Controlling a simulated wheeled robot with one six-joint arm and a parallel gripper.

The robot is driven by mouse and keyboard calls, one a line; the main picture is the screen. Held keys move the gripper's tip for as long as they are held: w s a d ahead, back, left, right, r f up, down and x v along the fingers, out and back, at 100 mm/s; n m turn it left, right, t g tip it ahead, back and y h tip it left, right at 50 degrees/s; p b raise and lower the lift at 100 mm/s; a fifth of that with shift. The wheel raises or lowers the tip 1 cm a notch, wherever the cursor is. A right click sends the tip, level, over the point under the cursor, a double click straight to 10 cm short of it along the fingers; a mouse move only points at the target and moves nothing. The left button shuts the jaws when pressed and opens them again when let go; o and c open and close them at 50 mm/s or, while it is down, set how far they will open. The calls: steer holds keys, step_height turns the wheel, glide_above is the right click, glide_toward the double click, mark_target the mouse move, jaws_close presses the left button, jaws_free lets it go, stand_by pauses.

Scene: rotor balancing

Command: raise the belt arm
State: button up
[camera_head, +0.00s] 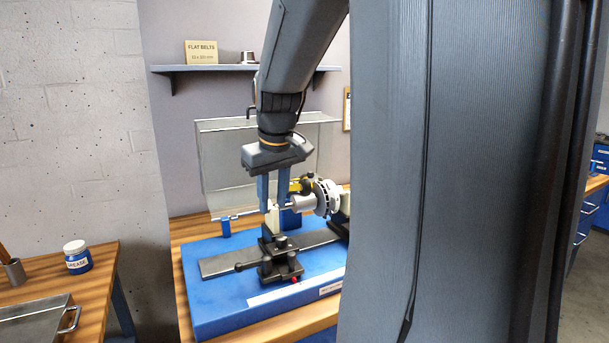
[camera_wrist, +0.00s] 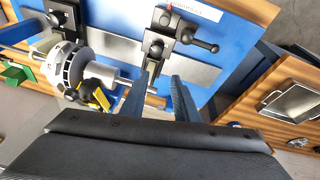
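A yellow-and-black part (camera_head: 303,185) sits beside the silver rotor (camera_head: 326,197) on the blue machine base (camera_head: 205,318). It may be the belt arm, but I cannot be sure. In the wrist view the yellow part (camera_wrist: 98,97) lies left of my fingers, below the rotor (camera_wrist: 68,68). My gripper (camera_head: 273,208) points down above the front stand (camera_head: 279,262), left of the rotor. In the wrist view my gripper (camera_wrist: 161,78) has its two blue fingers apart. The shaft end (camera_wrist: 122,83) lies near the left finger. I cannot tell whether they touch.
A large grey panel (camera_head: 222,165) stands upright behind the machine. A shelf (camera_head: 215,68) is above it. My own column hides the machine's right side in the head view. A side table at left holds a grease jar (camera_head: 77,257) and a metal tray (camera_head: 38,318).

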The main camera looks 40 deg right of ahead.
steer(key=d+r+h, duration=0.1)
steer(key=d+r, duration=0.9)
steer(key=d, duration=0.1)
glide_toward(299, 181)
steer(key=shift+t, duration=0.4)
steer(key=s+f, duration=0.3)
steer(key=f, duration=0.1)
steer(key=shift+d+f, duration=0.1)
steer(key=shift+d, duration=0.3)
jaws_close()
